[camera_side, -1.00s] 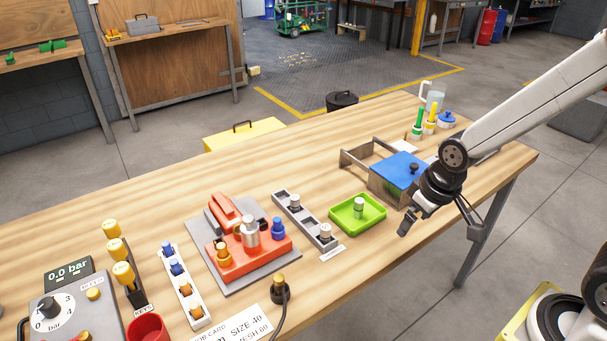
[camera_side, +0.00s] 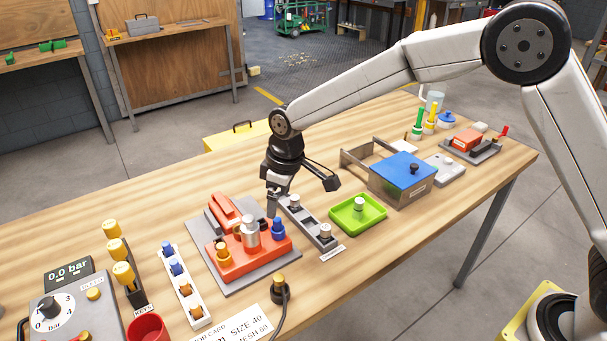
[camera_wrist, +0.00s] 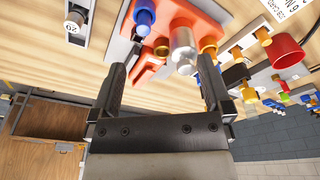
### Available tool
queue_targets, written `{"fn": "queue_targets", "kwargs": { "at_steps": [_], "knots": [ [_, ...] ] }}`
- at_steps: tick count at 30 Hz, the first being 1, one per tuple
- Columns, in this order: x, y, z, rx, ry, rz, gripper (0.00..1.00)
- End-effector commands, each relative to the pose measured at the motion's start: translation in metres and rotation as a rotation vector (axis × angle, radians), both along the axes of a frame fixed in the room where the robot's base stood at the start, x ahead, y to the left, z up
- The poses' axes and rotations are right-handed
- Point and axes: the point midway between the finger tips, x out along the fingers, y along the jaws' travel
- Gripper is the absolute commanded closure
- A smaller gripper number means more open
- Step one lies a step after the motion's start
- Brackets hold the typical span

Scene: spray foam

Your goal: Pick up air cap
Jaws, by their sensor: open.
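No piece is marked as the air cap, so I cannot tell which one it is. A red block (camera_side: 262,258) on a grey plate carries a silver cylinder (camera_side: 249,235) in the middle, a yellow-topped fitting (camera_side: 222,250) at left and a blue fitting (camera_side: 278,228) at right. My gripper (camera_side: 272,208) is open, pointing down just behind the blue fitting, apart from the bench. In the wrist view, the gap between my gripper's fingers (camera_wrist: 162,78) is empty. The silver cylinder (camera_wrist: 183,50) and blue fitting (camera_wrist: 145,16) lie beyond the fingertips.
A grey rack (camera_side: 311,227) with silver pieces stands right of the block. A green tray (camera_side: 341,217) holds a silver piece. A white rack (camera_side: 178,285) with blue and orange pieces stands left. A blue-lidded box (camera_side: 403,182) is farther right. Bare wood lies behind the block.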

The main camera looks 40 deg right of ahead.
Motion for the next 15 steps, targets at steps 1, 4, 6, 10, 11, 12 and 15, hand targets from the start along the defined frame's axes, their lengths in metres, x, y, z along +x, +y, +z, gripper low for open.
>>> {"fn": "queue_targets", "kwargs": {
  "at_steps": [1,4,6,10,11,12,15],
  "knots": [
    [0.005,0.014,-0.003,-0.001,0.004,0.034,0.00],
    [0.013,0.033,-0.006,-0.001,0.008,0.087,0.00],
    [0.017,0.043,-0.007,-0.002,0.011,0.113,0.00],
    [0.020,0.055,-0.009,-0.001,0.013,0.145,0.00],
    [0.021,0.057,-0.009,-0.001,0.013,0.149,0.00],
    [0.021,0.058,-0.009,-0.002,0.014,0.152,0.00],
    [0.021,0.058,-0.009,-0.002,0.014,0.154,0.00]
  ]
}}
